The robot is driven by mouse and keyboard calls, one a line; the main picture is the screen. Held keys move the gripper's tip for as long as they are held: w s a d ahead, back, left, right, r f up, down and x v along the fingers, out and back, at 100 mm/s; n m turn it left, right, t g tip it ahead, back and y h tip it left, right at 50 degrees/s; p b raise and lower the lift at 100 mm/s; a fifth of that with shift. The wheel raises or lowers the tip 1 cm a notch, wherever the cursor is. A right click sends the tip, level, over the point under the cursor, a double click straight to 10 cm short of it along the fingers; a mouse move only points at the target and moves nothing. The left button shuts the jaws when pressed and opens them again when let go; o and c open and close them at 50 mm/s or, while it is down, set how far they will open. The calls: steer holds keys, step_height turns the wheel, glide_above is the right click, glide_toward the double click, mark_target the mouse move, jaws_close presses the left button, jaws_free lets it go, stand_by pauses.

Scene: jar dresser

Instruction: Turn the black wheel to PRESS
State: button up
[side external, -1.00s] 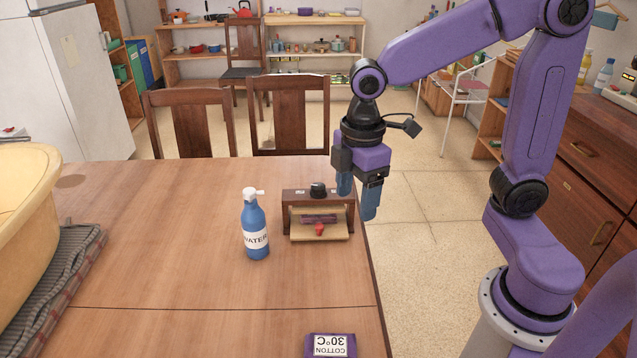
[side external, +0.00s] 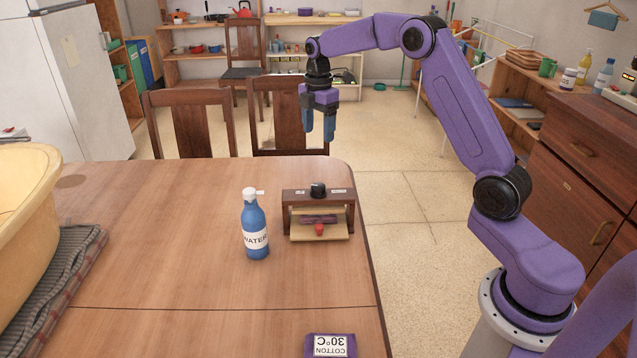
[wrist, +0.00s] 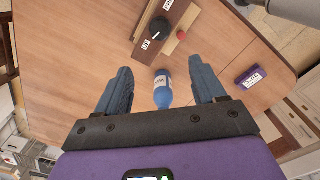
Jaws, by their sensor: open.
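The black wheel (side external: 318,189) sits on top of a small brown wooden press (side external: 288,210) near the table's right end. My gripper (side external: 319,138) is open and empty, pointing down, well above and apart from the wheel. Its two blue fingers (wrist: 160,70) frame the wrist view.
A blue water bottle (side external: 255,222) stands close left of the press. A purple packet labelled COTTON 30°C (side external: 331,346) lies at the table's front. A yellow basin (side external: 28,205) rests on folded cloth (side external: 70,265) at left. Chairs (side external: 203,128) stand behind the table.

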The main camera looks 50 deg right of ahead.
mark_target(318, 186)
step_height(318, 186, down, 17)
steer(key=shift+f, duration=0.1)
stand_by(0.5)
steer(key=c, duration=1.1)
